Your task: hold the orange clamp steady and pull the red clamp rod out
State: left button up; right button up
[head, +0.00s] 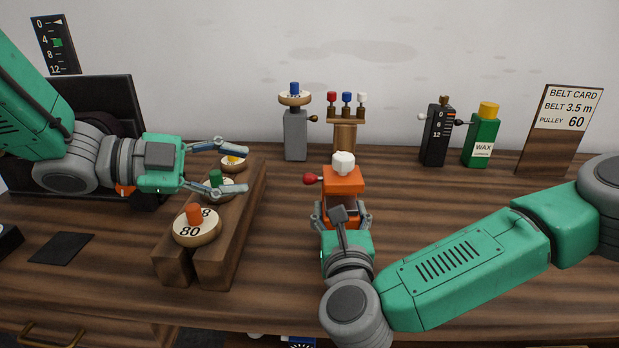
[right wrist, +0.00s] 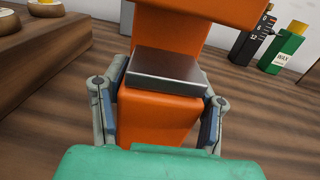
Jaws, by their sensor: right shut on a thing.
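The orange clamp (head: 343,183) stands upright on the table in the middle of the head view, with a white knob (head: 343,163) on top. A red ball end (head: 309,179) of the clamp rod sticks out from its left side. My right gripper (head: 341,214) is shut around the clamp's lower body. In the right wrist view the clamp's orange body (right wrist: 158,118) sits between the two fingers, below a dark metal plate (right wrist: 166,76). My left gripper (head: 246,169) is open and empty, over the wooden pulley rack, apart from the clamp and to its left.
The wooden rack (head: 236,245) holds several pulleys, one marked 80 (head: 196,228). Behind stand a grey post (head: 295,135), a stand of coloured pins (head: 345,135), a black gauge (head: 436,135), a green wax bottle (head: 482,138) and a belt card (head: 560,128).

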aim_at(310, 174)
pick_arm(q)
jog(key=x, duration=1.2)
jog(key=shift+s+d+f, duration=0.1)
jog(key=shift+s+f, duration=0.15)
jog(key=shift+s, duration=0.05)
